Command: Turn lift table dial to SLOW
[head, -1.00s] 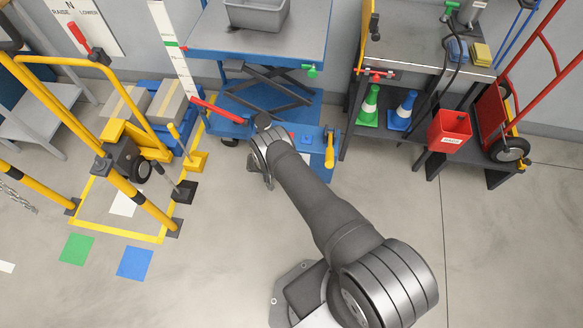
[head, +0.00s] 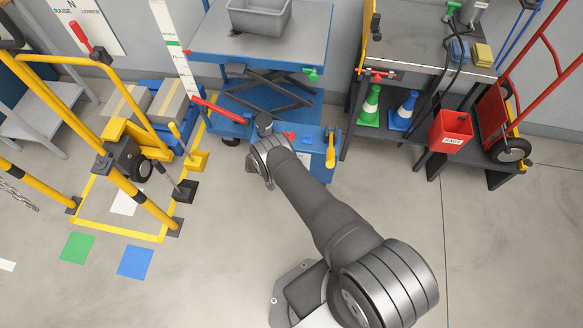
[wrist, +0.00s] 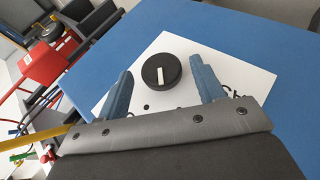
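In the wrist view a round black dial (wrist: 162,71) with a white pointer mark sits on a white label (wrist: 190,45) on a blue surface. The pointer runs nearly up and down in that picture. Part of the lettering shows at the right, but most of the label is hidden, so I cannot read the setting. My gripper (wrist: 163,82) is open, its two blue-grey fingers on either side of the dial, with gaps showing. In the head view the blue lift table (head: 318,165) stands beyond my arm, which hides the dial.
A grey bin (head: 262,16) rests on the lift table's platform. A red lever (head: 218,110) is left of my wrist and a yellow handle (head: 330,150) is to its right. Yellow rails (head: 120,183) stand left, a workbench (head: 420,50) right. The front floor is clear.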

